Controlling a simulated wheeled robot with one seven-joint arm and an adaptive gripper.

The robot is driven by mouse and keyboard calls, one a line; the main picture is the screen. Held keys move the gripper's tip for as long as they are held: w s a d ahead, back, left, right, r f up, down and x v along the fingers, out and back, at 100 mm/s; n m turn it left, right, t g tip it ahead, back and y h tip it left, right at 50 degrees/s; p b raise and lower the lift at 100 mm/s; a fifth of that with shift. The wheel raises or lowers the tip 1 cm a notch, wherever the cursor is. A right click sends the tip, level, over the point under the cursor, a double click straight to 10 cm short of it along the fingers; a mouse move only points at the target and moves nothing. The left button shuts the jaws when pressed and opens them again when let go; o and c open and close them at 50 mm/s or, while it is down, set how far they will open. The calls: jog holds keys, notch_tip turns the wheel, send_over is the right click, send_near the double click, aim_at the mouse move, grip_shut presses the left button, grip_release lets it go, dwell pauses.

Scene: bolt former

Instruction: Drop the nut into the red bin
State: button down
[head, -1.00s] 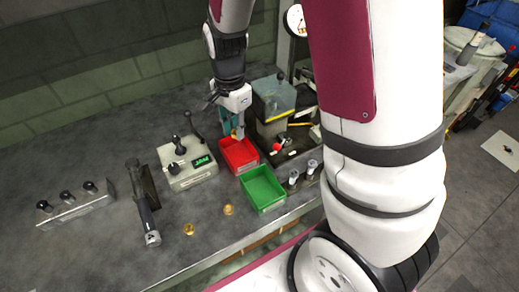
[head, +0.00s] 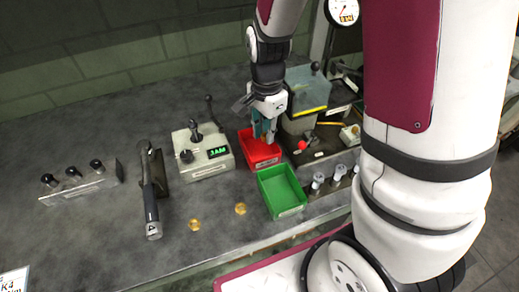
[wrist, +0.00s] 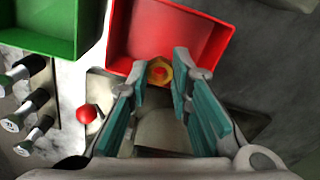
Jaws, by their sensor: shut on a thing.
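My gripper (wrist: 158,71) is shut on a brass-coloured nut (wrist: 159,77), held between its teal fingertips in the wrist view. Red shows through the nut's hole. In the wrist view the nut overlaps the near edge of the red bin (wrist: 120,35); its exact height is hard to tell. In the head view my gripper (head: 265,138) points down over the back part of the red bin (head: 262,162), and the nut is not clear there.
A green bin (head: 283,190) sits in front of the red one. Two brass-coloured pieces (head: 240,209) (head: 195,225) lie on the bench. A control box (head: 203,160) stands left of the bins. A machine with a red knob (head: 302,145) and several grey cylinders (head: 318,181) stand to the right.

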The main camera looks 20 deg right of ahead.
aim_at(265, 150)
jog(key=c, duration=1.4)
grip_release()
jog(key=shift+o, duration=0.2)
notch_tip(265, 150, up, 12)
